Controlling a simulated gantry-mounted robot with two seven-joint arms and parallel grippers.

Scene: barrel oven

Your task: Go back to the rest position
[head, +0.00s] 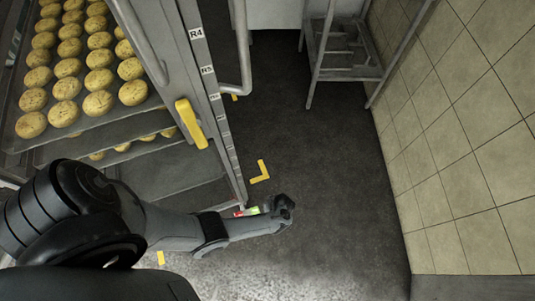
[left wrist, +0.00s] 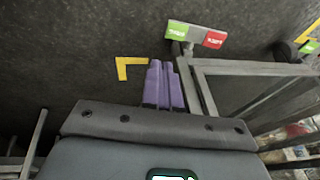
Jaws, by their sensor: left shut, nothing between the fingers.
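My left arm reaches in from the left in the head view, across the lower part of the rack. Its hand end (head: 281,207) hangs over the dark floor, just past the rack's lower corner. The fingers cannot be made out there. In the left wrist view my left gripper (left wrist: 161,68) shows its two purple fingers side by side, shut and empty. They are close beside the rack's grey frame (left wrist: 204,95); I cannot tell if they touch it. My right gripper is in neither view.
A metal rack (head: 222,130) holds trays of round buns (head: 98,104) and has a yellow latch (head: 191,123). A green and red tag (left wrist: 197,37) is near its corner. A step stand (head: 345,72) and tiled wall (head: 465,150) are at right. Floor (head: 325,170) between is clear.

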